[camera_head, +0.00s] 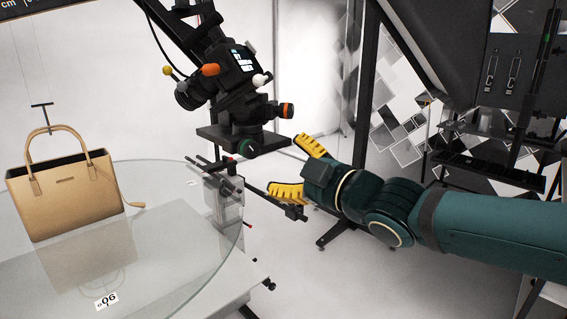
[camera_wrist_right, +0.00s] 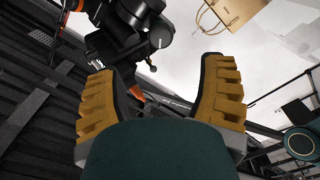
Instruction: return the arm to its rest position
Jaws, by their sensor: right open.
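My right arm comes in from the right in the head view, dark green, with the right gripper (camera_head: 298,170) at its end. Its two yellow ribbed fingers are spread apart with nothing between them. The gripper is beside the black camera rig, to the right of the glass turntable's edge. In the right wrist view the open fingers (camera_wrist_right: 160,95) frame dark rig parts beyond them. My left gripper does not show in either view.
A tan handbag (camera_head: 75,195) stands on the round glass turntable (camera_head: 160,260) at the left. A black camera rig (camera_head: 235,75) hangs close above and left of the gripper. A dark stand (camera_head: 362,100) rises behind the arm. White floor shows below the arm.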

